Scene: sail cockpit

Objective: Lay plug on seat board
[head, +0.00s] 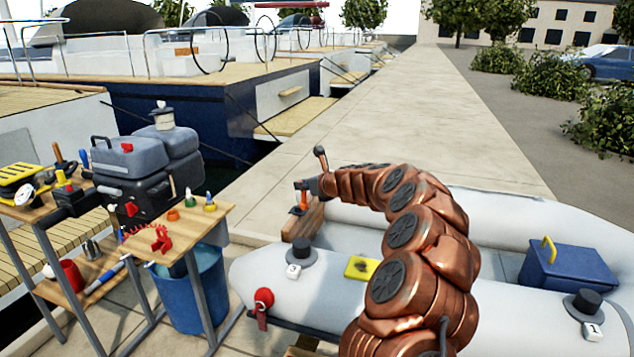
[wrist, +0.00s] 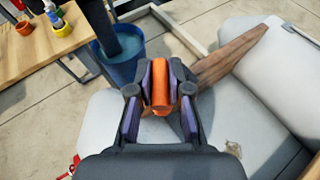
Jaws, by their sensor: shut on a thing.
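My gripper (wrist: 160,85) is shut on an orange cylinder (wrist: 160,92), which looks like the plug. In the head view my gripper (head: 301,192) is at the far end of my arm, with the orange plug (head: 304,202) below it. A brown wooden board (head: 302,219) stands at the left end of the grey inflatable boat, just under the plug. In the wrist view this board (wrist: 232,55) lies right of and beyond my gripper. I cannot tell if it is the seat board or the boat's end board. My arm hides part of the boat's inside.
The boat's grey tube (head: 325,299) bears a red fitting (head: 263,298). A yellow block (head: 362,268) and a blue box (head: 567,270) are in the boat. On the left are a wooden bench (head: 207,226) with small items, a blue bucket (head: 190,294) and an outboard motor (head: 147,166).

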